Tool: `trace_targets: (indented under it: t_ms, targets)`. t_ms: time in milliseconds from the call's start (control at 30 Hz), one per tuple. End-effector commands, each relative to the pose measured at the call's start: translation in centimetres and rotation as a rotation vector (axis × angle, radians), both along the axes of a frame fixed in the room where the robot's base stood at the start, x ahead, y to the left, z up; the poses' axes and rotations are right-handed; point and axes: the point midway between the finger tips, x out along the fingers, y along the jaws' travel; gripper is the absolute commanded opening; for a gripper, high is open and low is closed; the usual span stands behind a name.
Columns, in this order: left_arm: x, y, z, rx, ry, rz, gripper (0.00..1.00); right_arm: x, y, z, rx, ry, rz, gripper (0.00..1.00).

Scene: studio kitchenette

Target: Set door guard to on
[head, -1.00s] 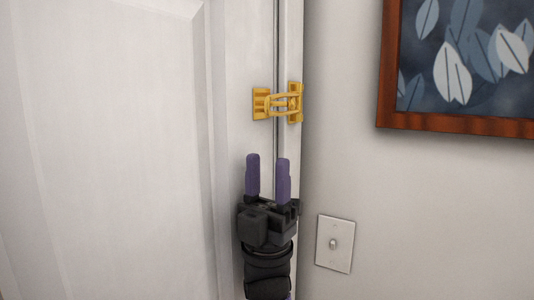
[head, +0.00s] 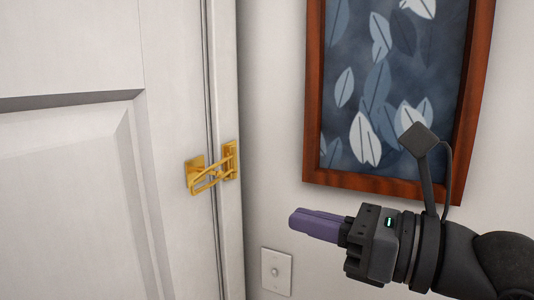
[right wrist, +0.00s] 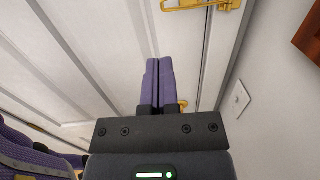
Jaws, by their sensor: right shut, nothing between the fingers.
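The brass door guard (head: 211,170) has one plate on the white door (head: 70,200) and one on the frame beside it. Its looped bar spans the gap between them and lies over the door-side plate. The upper edge of the right wrist view shows part of the guard (right wrist: 205,5). My right gripper (head: 293,221) is to the right of the guard and a little below it, apart from it. Its purple fingers are together and empty, and they show in the right wrist view (right wrist: 158,64). My left gripper is not identifiable in these frames.
A framed leaf picture (head: 398,183) hangs on the wall above my right gripper. A light switch (head: 276,271) is on the wall below and left of the gripper; it also shows in the right wrist view (right wrist: 239,97). The door looks closed against its frame.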

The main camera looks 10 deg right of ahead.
Motion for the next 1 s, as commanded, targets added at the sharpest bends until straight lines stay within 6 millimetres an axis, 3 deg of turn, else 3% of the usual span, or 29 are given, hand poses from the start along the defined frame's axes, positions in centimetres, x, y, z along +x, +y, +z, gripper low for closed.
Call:
trace_targets:
  t_ms: [167,700,1000]
  targets:
    - [0.0,0.1,1.3,0.001,0.001,0.0,0.59,1.1,1.1,0.4,-0.013,-0.007,-0.02,0.0]
    - [-0.1,0.5,6.4,0.009,0.002,0.002,0.59,8.2,9.4,0.3,-0.016,-0.007,-0.019,0.0]
    - [-0.1,0.5,6.7,0.009,0.002,0.002,0.59,9.2,10.5,0.0,-0.015,-0.008,-0.021,0.0]
